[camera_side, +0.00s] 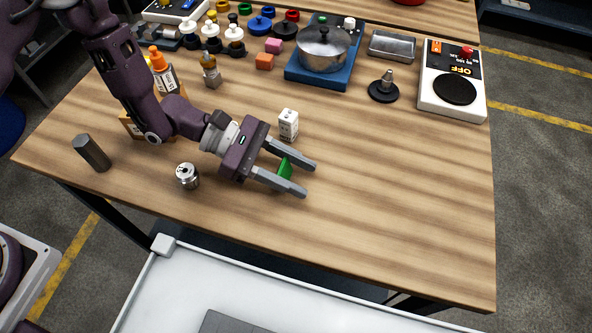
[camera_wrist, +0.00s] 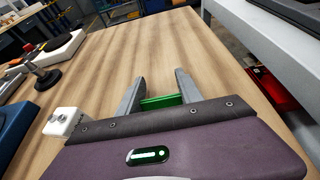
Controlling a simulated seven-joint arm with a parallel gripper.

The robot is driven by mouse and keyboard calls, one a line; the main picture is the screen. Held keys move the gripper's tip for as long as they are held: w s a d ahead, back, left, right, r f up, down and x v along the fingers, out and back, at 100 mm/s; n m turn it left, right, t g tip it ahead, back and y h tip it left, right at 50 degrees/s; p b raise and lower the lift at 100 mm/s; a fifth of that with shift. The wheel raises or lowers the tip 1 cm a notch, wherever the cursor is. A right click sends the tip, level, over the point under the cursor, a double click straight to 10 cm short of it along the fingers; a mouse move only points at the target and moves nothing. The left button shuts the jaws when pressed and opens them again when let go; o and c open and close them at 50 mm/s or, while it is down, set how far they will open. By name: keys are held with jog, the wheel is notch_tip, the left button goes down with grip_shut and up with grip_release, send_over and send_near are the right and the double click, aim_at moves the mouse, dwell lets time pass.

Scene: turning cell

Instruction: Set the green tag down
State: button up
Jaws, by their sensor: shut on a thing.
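The green tag (camera_side: 285,168) is a small flat green piece between the fingers of my gripper (camera_side: 303,179) in the side view. In the wrist view the green tag (camera_wrist: 161,102) spans the gap between the two grey fingers of my gripper (camera_wrist: 158,85), near their bases. My gripper is shut on it. The fingers lie low over the wooden table (camera_side: 400,200). I cannot tell whether the tag touches the table top.
A small white box (camera_side: 289,124) stands close behind the gripper. A metal cylinder (camera_side: 187,175) and a dark hexagonal bar (camera_side: 92,152) are to its left. A pot (camera_side: 324,48) on a blue base and a white OFF-marked device (camera_side: 452,102) stand farther back. The table's right front is clear.

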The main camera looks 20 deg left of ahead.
jog(key=shift+f, duration=0.1)
jog(key=o, duration=1.3)
jog(key=shift+r, duration=0.2)
jog(key=v, duration=1.2)
